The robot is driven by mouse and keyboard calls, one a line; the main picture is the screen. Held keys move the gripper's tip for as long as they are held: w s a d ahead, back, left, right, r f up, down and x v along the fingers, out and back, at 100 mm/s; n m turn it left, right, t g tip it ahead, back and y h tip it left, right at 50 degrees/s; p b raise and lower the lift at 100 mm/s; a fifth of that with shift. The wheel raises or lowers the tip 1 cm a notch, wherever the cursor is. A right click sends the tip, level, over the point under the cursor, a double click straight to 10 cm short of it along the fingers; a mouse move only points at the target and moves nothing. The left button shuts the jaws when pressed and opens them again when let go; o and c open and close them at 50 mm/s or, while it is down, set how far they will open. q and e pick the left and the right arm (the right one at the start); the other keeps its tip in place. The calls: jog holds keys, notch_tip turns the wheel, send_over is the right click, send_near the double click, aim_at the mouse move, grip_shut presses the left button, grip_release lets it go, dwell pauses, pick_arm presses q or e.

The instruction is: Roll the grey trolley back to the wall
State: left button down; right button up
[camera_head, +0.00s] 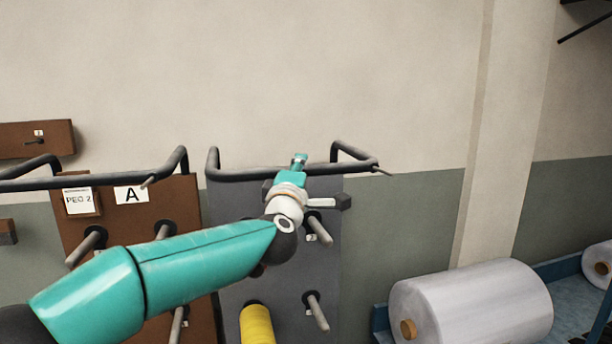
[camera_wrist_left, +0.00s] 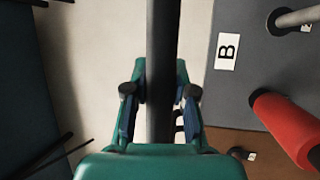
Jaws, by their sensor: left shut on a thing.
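The grey trolley (camera_head: 232,235) is an upright grey panel with pegs and a dark tubular handle (camera_head: 240,176) along its top. It stands close to the wall, beside a brown trolley. My left gripper (camera_head: 300,163) is at the handle, near its middle. In the left wrist view, the fingers of my left gripper (camera_wrist_left: 158,98) are on both sides of the dark handle bar (camera_wrist_left: 163,50), shut on it. That view also shows the grey panel (camera_wrist_left: 240,95) with a "B" label. My arm hides part of the panel. My right gripper is not in view.
A brown trolley (camera_head: 180,205) marked "A" stands at the left. A yellow spool (camera_head: 257,325) sits low on the grey panel, and a red spool (camera_wrist_left: 287,130) shows in the wrist view. A large pale roll (camera_head: 480,305) lies at the right, beside a wall pillar (camera_head: 505,150).

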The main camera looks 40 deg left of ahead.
pick_arm(q)
jog(key=w+a, duration=0.2)
jog(key=shift+w+a+f, duration=0.35)
jog(key=shift+a+f, duration=0.05)
jog(key=c, duration=0.9)
grip_release()
jog(key=shift+a, duration=0.1)
jog(key=shift+r, duration=0.15)
jog(key=shift+s, duration=0.1)
jog(key=v, duration=1.2)
